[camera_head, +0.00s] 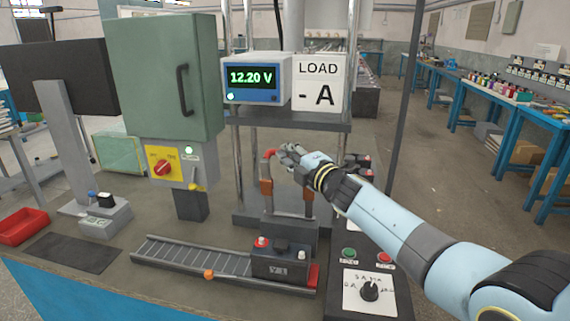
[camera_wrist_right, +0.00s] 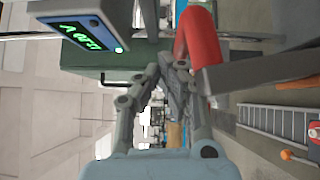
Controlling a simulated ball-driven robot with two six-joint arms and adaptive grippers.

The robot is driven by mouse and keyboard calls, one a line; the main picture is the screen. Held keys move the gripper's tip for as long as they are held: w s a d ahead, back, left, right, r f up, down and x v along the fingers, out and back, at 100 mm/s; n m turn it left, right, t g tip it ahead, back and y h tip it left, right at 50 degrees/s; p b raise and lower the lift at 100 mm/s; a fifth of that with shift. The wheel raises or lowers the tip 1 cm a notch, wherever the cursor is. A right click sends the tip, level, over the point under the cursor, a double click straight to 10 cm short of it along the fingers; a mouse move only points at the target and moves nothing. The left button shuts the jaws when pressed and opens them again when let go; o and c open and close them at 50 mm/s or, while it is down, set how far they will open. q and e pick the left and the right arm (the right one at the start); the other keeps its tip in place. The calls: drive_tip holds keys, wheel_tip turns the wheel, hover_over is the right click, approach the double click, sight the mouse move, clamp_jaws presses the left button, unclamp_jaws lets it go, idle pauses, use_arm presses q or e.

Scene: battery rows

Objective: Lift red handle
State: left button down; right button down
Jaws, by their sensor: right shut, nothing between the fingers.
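The red handle (camera_head: 269,153) is at the top of a lever on the test fixture, in the middle of the head view. It shows large as a curved red grip in the right wrist view (camera_wrist_right: 199,38), right of the fingers. My right gripper (camera_head: 286,154) is shut and empty, its fingertips close to the right side of the handle. The fingers show closed together in the wrist view (camera_wrist_right: 168,62). I cannot tell whether they touch the handle. My left gripper is not in view.
A black battery block (camera_head: 279,264) sits at the right end of a roller track (camera_head: 190,257) below the fixture. A voltage meter (camera_head: 253,78) reads 12.20 V beside a LOAD sign (camera_head: 318,83).

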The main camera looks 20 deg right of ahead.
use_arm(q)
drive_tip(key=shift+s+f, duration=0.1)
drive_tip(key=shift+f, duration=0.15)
use_arm(e)
drive_tip(key=shift+w+d+r, duration=0.15)
drive_tip(key=shift+w+d, duration=0.3)
drive_tip(key=shift+w, duration=0.1)
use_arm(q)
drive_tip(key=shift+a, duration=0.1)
use_arm(e)
drive_tip(key=shift+w+d+r, duration=0.1)
drive_tip(key=shift+w+r, duration=0.05)
